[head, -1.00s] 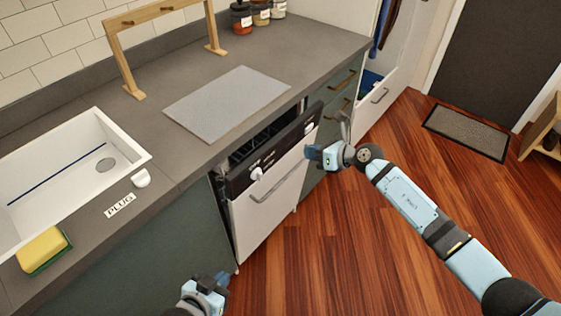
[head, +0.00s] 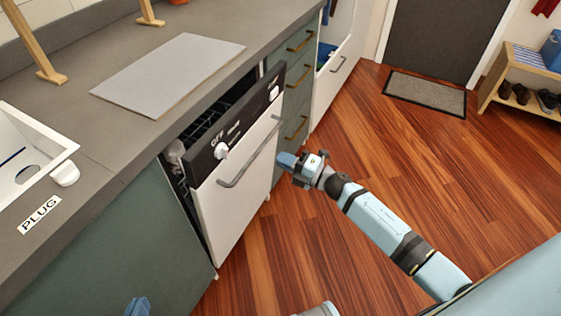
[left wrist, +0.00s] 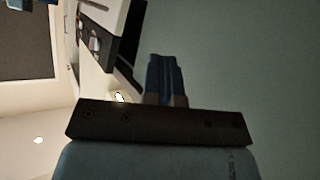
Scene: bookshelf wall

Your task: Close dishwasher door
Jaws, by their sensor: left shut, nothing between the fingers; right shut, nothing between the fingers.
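The white dishwasher door (head: 240,185) with its black control strip (head: 235,125) is ajar, its top tilted out from under the counter. A dark rack (head: 210,125) shows in the gap behind it. The door has a grey bar handle (head: 250,155) and white knobs. My right gripper (head: 287,160) is shut and empty, just right of the door near handle height; I cannot tell if it touches. My left gripper (head: 138,305) shows only its tip at the bottom edge. In the left wrist view its fingers (left wrist: 166,78) are shut before a green cabinet front, with the door (left wrist: 97,48) at upper left.
The grey counter (head: 110,130) runs above, with a flat grey board (head: 168,73) and a white sink (head: 35,150). Green drawers (head: 297,85) stand right of the dishwasher. The wooden floor (head: 400,165) is clear toward the doormat (head: 425,93).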

